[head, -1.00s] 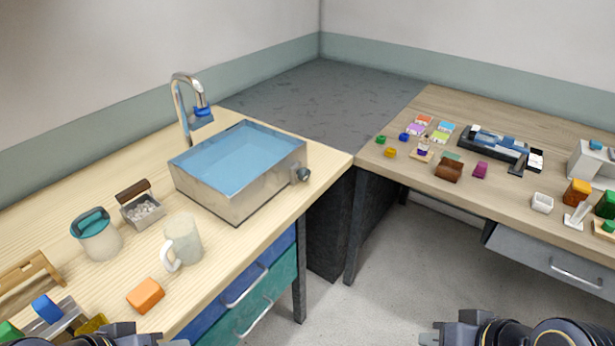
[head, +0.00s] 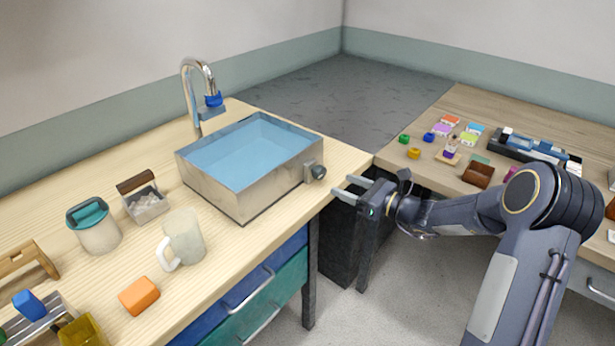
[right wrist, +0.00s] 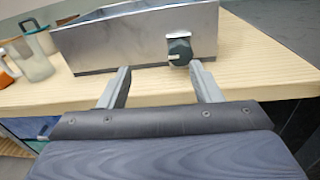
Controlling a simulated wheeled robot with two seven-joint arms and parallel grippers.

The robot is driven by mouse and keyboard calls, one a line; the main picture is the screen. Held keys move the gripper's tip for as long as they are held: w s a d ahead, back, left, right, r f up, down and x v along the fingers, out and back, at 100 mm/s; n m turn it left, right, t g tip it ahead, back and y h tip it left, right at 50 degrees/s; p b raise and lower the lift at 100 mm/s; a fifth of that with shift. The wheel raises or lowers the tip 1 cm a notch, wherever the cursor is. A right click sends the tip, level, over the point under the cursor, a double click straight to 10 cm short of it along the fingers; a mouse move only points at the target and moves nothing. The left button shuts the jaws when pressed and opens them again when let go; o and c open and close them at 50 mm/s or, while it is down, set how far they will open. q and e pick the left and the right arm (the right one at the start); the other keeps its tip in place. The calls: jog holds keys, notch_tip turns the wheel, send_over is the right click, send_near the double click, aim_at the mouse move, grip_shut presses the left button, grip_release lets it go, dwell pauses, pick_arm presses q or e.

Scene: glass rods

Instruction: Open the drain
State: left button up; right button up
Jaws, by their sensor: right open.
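The metal basin (head: 232,197) holds blue water and stands on the light wooden table. A dark round drain knob (head: 318,172) sits on a small plate on the basin's right side wall; it also shows in the right wrist view (right wrist: 180,52), with a pale mark on its face. My right gripper (head: 346,187) is open and empty, just to the right of the knob and apart from it. In the right wrist view its two fingers (right wrist: 160,82) point at the basin wall, with the knob ahead, near the right finger. My left gripper is not in view.
A faucet (head: 190,90) with a blue part rises behind the basin. A mug (head: 187,235), a teal-lidded jar (head: 95,228), a small basket (head: 145,203) and an orange block (head: 139,296) stand left of it. The right table (head: 500,105) carries several small items.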

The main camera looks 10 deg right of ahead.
aim_at(323, 175)
jog(key=w+a, duration=0.1)
jog(key=w, duration=0.2)
jog(key=w+a+f+m, duration=0.1)
jog(key=w, duration=0.1)
jog(key=w+a+f+m+t, duration=0.1)
jog(key=w+a, duration=0.1)
jog(key=w, duration=0.1)
jog(key=shift+w+f+h+p, duration=0.2)
jog(key=shift+w+h+p, duration=0.1)
jog(key=shift+w+p, duration=0.1)
jog(key=shift+s, duration=0.1)
jog(key=shift+c, duration=0.2)
jog(key=c, duration=0.9)
